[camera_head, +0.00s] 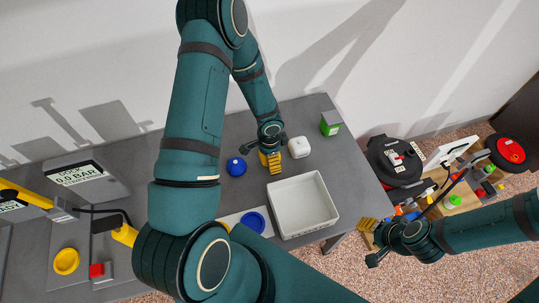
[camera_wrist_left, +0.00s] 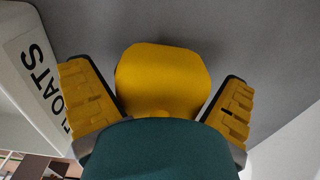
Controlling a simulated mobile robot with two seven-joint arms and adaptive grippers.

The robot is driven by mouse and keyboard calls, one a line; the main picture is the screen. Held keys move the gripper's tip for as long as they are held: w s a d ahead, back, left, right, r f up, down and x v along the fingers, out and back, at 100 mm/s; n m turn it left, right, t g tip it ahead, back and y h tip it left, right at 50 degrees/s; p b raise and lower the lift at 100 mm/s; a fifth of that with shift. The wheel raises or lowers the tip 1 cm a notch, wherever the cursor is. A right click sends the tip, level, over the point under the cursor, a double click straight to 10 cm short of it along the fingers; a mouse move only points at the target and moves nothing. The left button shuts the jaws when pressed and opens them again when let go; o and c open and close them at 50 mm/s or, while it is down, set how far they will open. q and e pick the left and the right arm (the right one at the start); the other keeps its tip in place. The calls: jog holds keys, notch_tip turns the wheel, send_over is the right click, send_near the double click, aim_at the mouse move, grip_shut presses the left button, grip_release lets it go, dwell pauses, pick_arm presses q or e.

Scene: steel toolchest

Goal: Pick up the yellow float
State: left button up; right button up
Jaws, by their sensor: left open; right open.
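The yellow float (camera_wrist_left: 163,78) shows in the left wrist view, rounded and resting on the grey top. My left gripper (camera_wrist_left: 158,100) is open, with one yellow-padded finger on each side of the float. A gap shows beside the float, and I cannot tell whether either finger touches it. In the head view my left gripper (camera_head: 270,161) is low over the table behind the white tray, and the float is largely hidden there by the gripper. My right gripper (camera_head: 371,242) is open and empty, off the table's right side.
The white tray (camera_head: 328,211), lettered "FLOATS" in the wrist view, stands just in front of my left gripper. A gauge dock (camera_head: 84,178) stands left.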

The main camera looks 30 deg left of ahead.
pick_arm(q)
jog(key=c, duration=1.1)
jog(key=shift+c, duration=0.2)
